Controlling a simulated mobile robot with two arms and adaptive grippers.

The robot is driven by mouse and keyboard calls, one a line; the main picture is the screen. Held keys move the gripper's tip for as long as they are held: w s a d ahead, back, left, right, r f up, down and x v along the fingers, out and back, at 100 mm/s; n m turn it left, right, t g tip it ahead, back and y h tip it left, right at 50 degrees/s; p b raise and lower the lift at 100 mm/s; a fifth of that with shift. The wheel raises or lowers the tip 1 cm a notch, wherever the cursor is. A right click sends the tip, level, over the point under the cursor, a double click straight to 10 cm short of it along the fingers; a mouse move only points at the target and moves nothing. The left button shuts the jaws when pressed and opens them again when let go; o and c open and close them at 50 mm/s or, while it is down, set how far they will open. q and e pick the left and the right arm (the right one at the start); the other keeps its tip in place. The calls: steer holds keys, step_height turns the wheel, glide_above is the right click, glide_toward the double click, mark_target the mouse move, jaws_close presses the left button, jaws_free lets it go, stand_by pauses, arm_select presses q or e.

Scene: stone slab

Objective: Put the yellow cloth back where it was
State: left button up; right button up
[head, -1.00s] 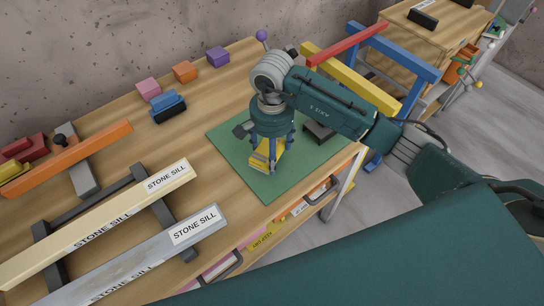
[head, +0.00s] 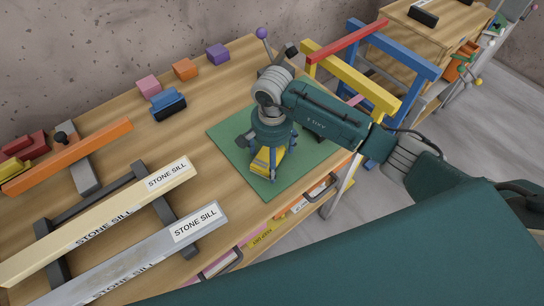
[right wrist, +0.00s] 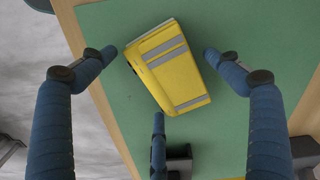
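The yellow cloth (right wrist: 168,66) is a folded rectangle with grey stripes. In the right wrist view it lies on the green mat (right wrist: 225,30), turned at a slant. In the head view the cloth (head: 262,162) shows beneath my right gripper (head: 267,165), partly hidden by its fingers. In the right wrist view the three blue fingers of this gripper (right wrist: 158,75) are spread around the cloth, with visible gaps at the side fingertips. My left gripper is out of view.
A dark block (head: 312,132) stands on the mat beside the gripper. Two stone sill bars (head: 160,250) rest on grey supports at left. Pink (head: 148,86), orange (head: 185,69) and purple (head: 217,54) blocks lie toward the wall. Bare wood lies left of the mat.

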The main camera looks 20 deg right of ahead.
steer(key=shift+r, duration=0.4)
step_height(320, 180, up, 12)
steer(key=b, duration=0.3)
steer(key=shift+f, duration=0.2)
steer(key=shift+f, duration=0.1)
